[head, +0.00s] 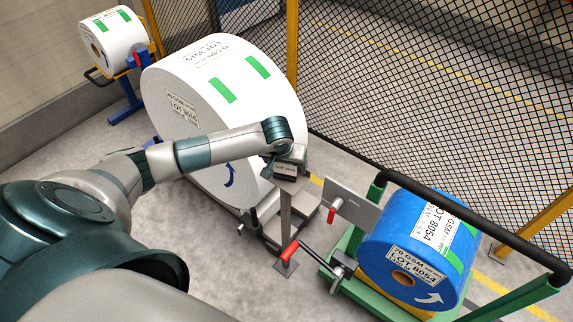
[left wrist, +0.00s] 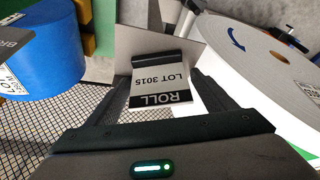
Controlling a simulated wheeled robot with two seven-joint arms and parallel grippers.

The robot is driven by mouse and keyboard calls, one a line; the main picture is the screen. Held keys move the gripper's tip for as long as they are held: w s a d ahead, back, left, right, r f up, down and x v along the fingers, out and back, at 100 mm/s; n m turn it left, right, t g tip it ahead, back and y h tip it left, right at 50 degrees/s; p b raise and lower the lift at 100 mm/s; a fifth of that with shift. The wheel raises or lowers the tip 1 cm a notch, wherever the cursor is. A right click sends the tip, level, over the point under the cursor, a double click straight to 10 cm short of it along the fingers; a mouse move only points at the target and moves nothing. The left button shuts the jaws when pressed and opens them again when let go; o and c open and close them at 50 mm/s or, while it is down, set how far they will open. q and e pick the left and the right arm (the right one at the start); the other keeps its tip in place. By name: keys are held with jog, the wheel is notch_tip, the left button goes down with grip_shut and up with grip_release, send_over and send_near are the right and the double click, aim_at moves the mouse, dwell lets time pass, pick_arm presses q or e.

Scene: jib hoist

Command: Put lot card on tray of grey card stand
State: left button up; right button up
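The lot card (left wrist: 163,84), white with a black band reading ROLL and the text LOT 3015, shows in the left wrist view between the two fingers of my left gripper (left wrist: 158,92). The fingers stand apart, with a gap on both sides of the card. A grey plate (left wrist: 150,45) lies just behind the card; I cannot tell whether they touch. In the head view my left gripper (head: 287,172) hangs above a grey post (head: 285,212) beside the big white roll. The card and the stand's tray cannot be made out there. My right gripper is not in view.
The large white roll (head: 205,110) stands close to the left arm. A blue roll labelled LOT 8054 (head: 415,248) sits on a green cradle (head: 385,303) at right. A tilted grey plate (head: 350,208) and red-handled levers (head: 290,250) are near the gripper. Mesh fence (head: 440,80) runs behind.

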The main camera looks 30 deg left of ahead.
pick_arm(q)
jog(key=shift+r, duration=0.2)
jog(key=shift+s+r, duration=0.15)
jog(key=shift+r, duration=0.35)
jog(key=b+v, duration=0.2)
jog(key=v, duration=0.9)
jog(key=shift+b, duration=0.3)
jog(key=shift+s+f, duration=0.1)
